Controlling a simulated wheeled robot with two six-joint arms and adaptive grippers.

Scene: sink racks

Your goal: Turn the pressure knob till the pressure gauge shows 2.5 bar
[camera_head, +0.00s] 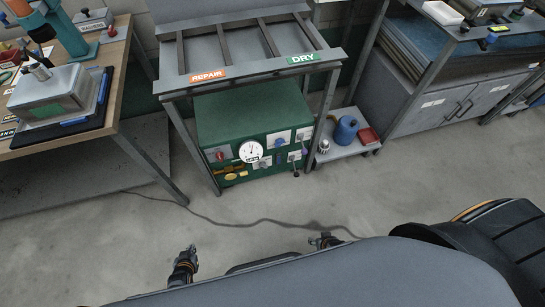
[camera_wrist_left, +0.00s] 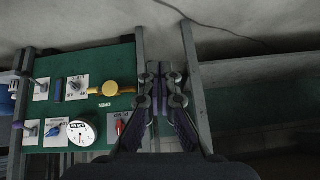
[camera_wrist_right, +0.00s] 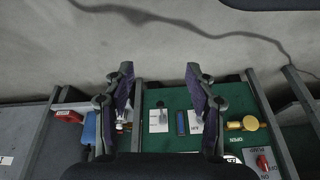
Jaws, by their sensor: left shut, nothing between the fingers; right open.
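A green panel box (camera_head: 215,115) stands under a metal rack. Its front carries a round white pressure gauge (camera_head: 251,151), which also shows in the left wrist view (camera_wrist_left: 82,133). The needle is too small to read surely. A blue knob (camera_head: 279,142) sits on a white plate beside the gauge; its label is illegible, so I cannot tell whether it is the pressure knob. It also shows in the left wrist view (camera_wrist_left: 54,131). My left gripper (camera_head: 186,254) is shut and empty, apart from the panel. My right gripper (camera_head: 325,241) is open and empty, also apart.
The panel also carries a red pump knob (camera_head: 220,155), a yellow handle (camera_wrist_left: 108,89) and several small controls. A low cart (camera_head: 345,150) with a blue jug (camera_head: 346,130) stands at right. A workbench (camera_head: 120,60) is at left. A cable (camera_head: 240,224) crosses the open floor.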

